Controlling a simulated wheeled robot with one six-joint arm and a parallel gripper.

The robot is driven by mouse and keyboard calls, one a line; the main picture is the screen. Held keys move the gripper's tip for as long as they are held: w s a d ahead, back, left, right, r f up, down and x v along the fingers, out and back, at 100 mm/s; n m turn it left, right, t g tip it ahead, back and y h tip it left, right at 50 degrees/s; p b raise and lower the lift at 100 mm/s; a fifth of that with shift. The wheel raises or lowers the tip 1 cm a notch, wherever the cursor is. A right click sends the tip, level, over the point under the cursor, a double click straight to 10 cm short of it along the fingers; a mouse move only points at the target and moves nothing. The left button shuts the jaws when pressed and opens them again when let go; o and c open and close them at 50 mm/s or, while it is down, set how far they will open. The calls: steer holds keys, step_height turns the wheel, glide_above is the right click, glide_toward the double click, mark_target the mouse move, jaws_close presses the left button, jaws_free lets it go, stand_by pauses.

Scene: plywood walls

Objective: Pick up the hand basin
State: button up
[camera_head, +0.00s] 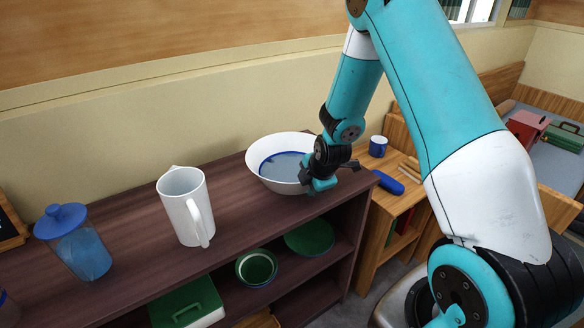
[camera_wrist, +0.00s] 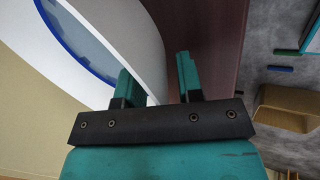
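The hand basin (camera_head: 262,178) is a white round bowl with a blue ring inside. It sits upright near the right end of the dark wooden shelf top. My gripper (camera_head: 318,184) is at the basin's right side, pointing down by its rim. In the wrist view the gripper (camera_wrist: 157,70) has its two teal fingers spread apart. The white basin wall (camera_wrist: 100,65) passes between them, with the left finger over the inner side and the right finger outside. A gap shows between the right finger and the wall. The arm's wrist hides part of the basin's right rim.
A white pitcher (camera_head: 185,208) and a blue-lidded jar (camera_head: 75,243) stand left of the basin on the shelf top (camera_head: 232,205). Green bowls (camera_head: 257,268) lie on the shelf below. A lower wooden stand at right holds a blue mug (camera_head: 378,146).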

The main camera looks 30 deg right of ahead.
jaws_close()
steer(key=shift+r, duration=0.1)
steer(key=shift+r, duration=0.15)
